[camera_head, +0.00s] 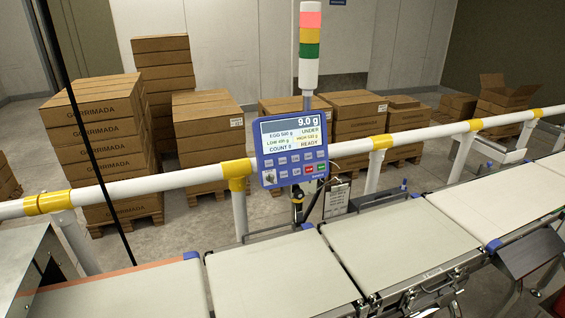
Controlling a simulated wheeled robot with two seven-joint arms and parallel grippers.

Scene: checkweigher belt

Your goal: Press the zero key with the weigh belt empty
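The blue checkweigher terminal (263,150) stands on a post behind the belts, facing me. Its screen (293,134) reads 9.0 g, with UNDER, COUNT 0 and READY below. Under the screen are rows of small keys, with a red key (309,170) and a green key (321,167) at the right. The key labels are too small to read, so I cannot tell which is zero. The middle belt section (280,275) and the section to its right (400,245) are bare. I cannot tell which is the weigh belt. Neither gripper is in view.
A white guard rail (130,188) with yellow joints runs behind the belts, close around the terminal. A signal tower (309,50) with a bright red top rises above it. Stacked cartons (95,130) stand beyond the rail. A dark chute (532,252) is at the right.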

